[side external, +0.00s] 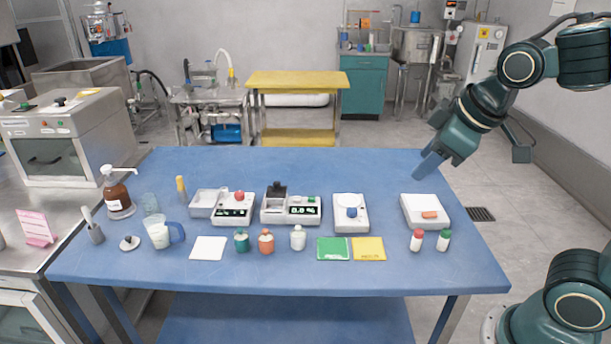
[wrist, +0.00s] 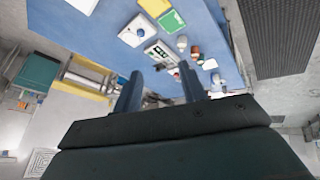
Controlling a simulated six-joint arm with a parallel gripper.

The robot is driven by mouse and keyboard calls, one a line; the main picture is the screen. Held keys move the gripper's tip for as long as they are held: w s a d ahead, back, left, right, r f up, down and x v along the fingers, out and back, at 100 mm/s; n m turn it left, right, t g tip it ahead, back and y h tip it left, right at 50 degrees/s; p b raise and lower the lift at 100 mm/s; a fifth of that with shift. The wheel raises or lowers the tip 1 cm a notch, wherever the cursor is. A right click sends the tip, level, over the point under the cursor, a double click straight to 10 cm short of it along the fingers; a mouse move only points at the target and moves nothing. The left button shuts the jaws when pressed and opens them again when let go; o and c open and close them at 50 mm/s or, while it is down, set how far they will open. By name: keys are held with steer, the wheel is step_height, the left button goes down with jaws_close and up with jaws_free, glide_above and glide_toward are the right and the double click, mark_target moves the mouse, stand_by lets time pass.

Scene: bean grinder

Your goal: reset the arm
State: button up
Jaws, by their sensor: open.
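My gripper (side external: 430,163) hangs in the air above the right back part of the blue table (side external: 330,170). In the wrist view, its two fingers (wrist: 160,92) stand apart with nothing between them. The bean grinder cannot be picked out with certainty. Two white devices with dark displays, a left one (side external: 233,209) and a middle one (side external: 290,210), stand on the table. A white device with a round plate and a blue piece (side external: 351,212) stands to their right. A white box with an orange piece (side external: 429,216) on top stands below and apart from my gripper.
Small bottles, a green card (side external: 333,248) and a yellow card (side external: 369,249) lie or stand along the front. A pump bottle (side external: 117,192) and a jug (side external: 160,232) stand at the left. The back strip of the table is clear. A yellow bench (side external: 297,80) stands behind.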

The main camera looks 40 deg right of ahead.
steer(key=s+a+m+y, duration=0.1)
steer(key=s+m, duration=0.2)
steer(key=s, duration=0.5)
steer(key=shift+s+a+f+m+g, duration=0.3)
steer(key=shift+s+f, duration=0.1)
steer(key=shift+f, duration=0.05)
